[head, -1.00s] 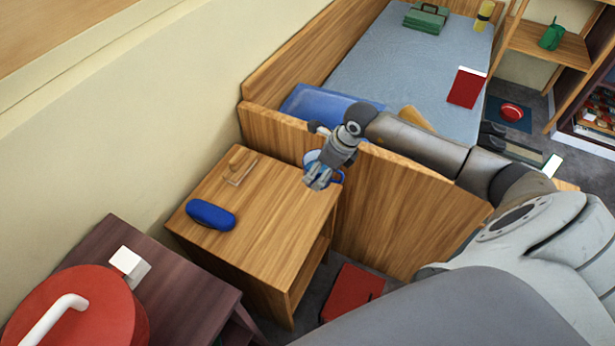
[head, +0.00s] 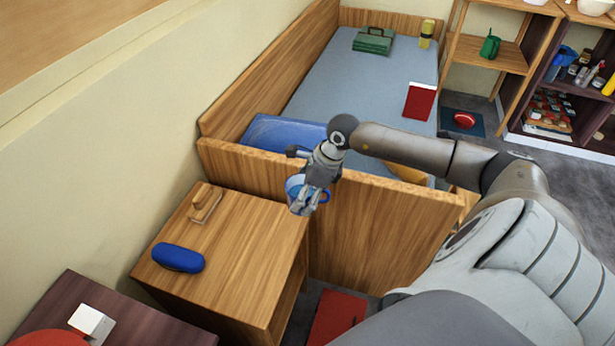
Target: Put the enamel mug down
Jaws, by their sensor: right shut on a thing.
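The enamel mug (head: 293,186) is white and blue with a blue handle at its right. It shows behind my right gripper (head: 305,206), whose fingers are shut on it and hide part of it. The mug is at the right back edge of the wooden nightstand (head: 240,255), close to the bed's footboard. I cannot tell whether its base touches the nightstand top. My left gripper is not in view.
On the nightstand are a blue case (head: 178,258) and a small wooden object (head: 205,205). The front and middle of its top are bare. The bed's wooden end board (head: 375,225) rises beside it. A red item (head: 337,316) lies on the floor.

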